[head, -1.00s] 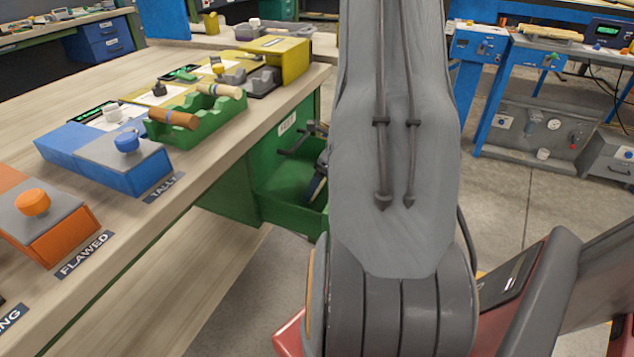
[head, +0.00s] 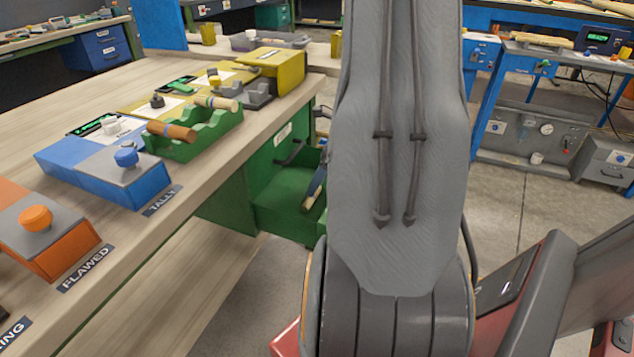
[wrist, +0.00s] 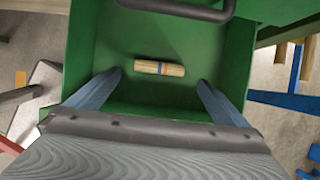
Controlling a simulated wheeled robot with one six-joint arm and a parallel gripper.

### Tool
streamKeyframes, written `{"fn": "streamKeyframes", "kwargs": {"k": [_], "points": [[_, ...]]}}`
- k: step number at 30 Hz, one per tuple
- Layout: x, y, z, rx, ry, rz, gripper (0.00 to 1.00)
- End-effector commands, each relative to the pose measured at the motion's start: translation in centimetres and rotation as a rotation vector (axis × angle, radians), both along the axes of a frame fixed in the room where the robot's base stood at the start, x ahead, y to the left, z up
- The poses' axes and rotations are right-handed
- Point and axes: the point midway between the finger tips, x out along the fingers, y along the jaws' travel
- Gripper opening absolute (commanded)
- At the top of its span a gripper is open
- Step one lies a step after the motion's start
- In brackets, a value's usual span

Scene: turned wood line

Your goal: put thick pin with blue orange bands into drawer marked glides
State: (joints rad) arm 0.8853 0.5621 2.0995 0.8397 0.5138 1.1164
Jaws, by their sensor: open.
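A light wooden pin (wrist: 145,66) with a blue band near its middle lies on the floor of the open green drawer (wrist: 85,45) in the wrist view. An orange band cannot be made out clearly. My gripper (wrist: 158,80) is open and empty, its two blue-grey fingers apart on either side of the pin and not touching it. The open drawer (head: 275,190) also shows in the head view, below a drawer front with a black handle (head: 290,153). The white label (head: 283,134) on the green unit is too small to read. My arm hides most of my gripper there.
A green rack (head: 205,138) on the bench holds a brown pin (head: 170,130) and a light pin (head: 217,103). Blue (head: 140,185), orange (head: 50,248) and yellow (head: 280,62) boxes stand along the bench. The dark handle (wrist: 180,8) is close above the drawer in the wrist view.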

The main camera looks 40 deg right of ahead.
Motion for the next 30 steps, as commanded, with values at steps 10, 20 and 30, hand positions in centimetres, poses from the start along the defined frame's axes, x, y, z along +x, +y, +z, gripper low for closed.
{"fn": "streamKeyframes", "kwargs": {"k": [10,20,30], "points": [[-1.4,-0.6,3.5,-0.001,0.0,-0.001,1.0],[-1.4,-0.6,3.6,0.0,0.0,0.0,1.0],[-1.5,-0.6,3.9,0.0,0.0,0.0,1.0]]}}
